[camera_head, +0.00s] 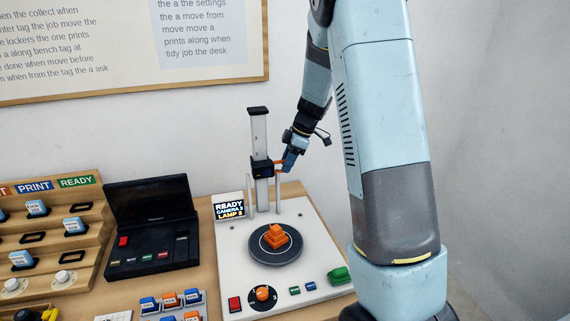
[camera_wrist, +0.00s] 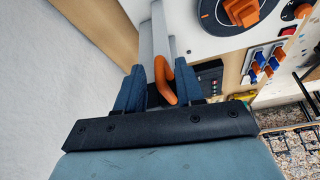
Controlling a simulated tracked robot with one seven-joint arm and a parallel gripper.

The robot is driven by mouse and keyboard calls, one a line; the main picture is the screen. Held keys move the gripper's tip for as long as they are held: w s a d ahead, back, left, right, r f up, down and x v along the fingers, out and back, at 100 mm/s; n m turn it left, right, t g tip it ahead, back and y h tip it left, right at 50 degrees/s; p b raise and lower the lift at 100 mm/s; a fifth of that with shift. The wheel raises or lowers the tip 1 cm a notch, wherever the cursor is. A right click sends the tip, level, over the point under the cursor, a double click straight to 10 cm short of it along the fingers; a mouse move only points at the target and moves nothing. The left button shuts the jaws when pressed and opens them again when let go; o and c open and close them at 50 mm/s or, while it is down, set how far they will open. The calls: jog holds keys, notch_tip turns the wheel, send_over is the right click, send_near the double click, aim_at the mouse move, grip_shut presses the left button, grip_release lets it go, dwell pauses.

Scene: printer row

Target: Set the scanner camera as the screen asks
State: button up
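The scanner (camera_head: 315,262) is a white base with a round dark turntable bearing a stepped orange object (camera_head: 274,237). Its small screen (camera_head: 229,207) reads READY, a CAMERA line and a LAMP line; the digits are too small to be certain. A column (camera_head: 259,132) rises behind the turntable. The black scanner camera carriage (camera_head: 262,168) sits partway up it, with an orange handle on its right side. My gripper (camera_head: 286,163) is at this handle. In the wrist view, the orange handle (camera_wrist: 163,84) lies between my fingers, which stand apart; whether either finger touches it is unclear.
An orange-pointer dial (camera_head: 262,294), a red button (camera_head: 235,304) and a green block (camera_head: 339,275) are at the scanner's front. A black laptop-like device (camera_head: 152,226) and a wooden rack (camera_head: 50,235) stand left. The wall is close behind the column.

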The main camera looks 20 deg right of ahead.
jog(key=shift+a+f, duration=0.1)
jog(key=shift+f, duration=0.2)
jog(key=shift+c, duration=0.2)
jog(key=c, duration=0.6)
jog(key=shift+r, duration=0.1)
grip_shut()
jog(key=shift+r, duration=0.1)
